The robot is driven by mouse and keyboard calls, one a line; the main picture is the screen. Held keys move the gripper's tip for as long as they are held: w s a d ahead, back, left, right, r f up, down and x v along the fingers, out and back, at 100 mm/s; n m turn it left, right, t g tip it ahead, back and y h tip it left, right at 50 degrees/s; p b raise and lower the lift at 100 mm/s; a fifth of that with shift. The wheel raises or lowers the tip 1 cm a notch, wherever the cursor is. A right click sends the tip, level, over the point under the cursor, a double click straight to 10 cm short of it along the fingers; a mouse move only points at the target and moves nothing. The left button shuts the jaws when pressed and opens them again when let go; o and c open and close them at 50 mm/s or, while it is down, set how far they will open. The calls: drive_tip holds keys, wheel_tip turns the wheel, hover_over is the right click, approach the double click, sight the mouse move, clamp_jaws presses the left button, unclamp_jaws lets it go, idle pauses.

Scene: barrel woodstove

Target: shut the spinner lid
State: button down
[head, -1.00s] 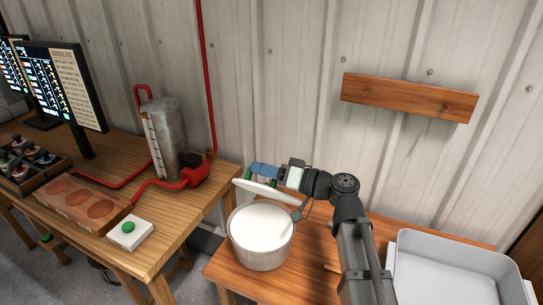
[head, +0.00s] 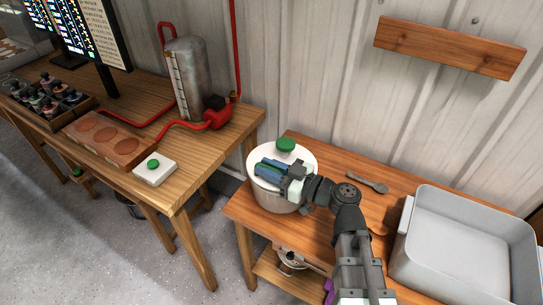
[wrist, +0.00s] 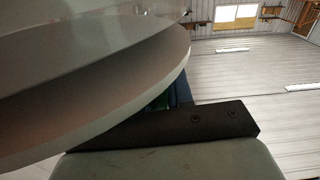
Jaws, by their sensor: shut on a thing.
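The spinner is a pale round bowl (head: 272,198) on the right wooden table. Its white lid (head: 304,158) lies over the bowl's top, with a green knob (head: 286,145) toward the far side. I cannot tell if the rim is fully seated. My gripper (head: 268,172), with blue fingers, is at the near side of the lid and hides part of it. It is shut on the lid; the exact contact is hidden. In the wrist view the lid's pale curved edge (wrist: 150,90) fills the left, close against a dark finger part (wrist: 185,128).
A grey tray (head: 408,232) stands right on the same table, with a grey utensil (head: 368,182) behind my arm. The left table holds a metal cylinder (head: 187,85), red pipe and a white box with a green button (head: 154,172). A gap separates the tables.

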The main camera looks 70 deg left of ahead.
drive_tip(key=shift+f, duration=0.7)
drive_tip(key=c, duration=1.1)
unclamp_jaws()
drive_tip(key=shift+d, duration=0.1)
drive_tip(key=v, duration=1.3)
drive_tip(key=shift+w+d, duration=0.25)
drive_tip(key=shift+r, duration=0.1)
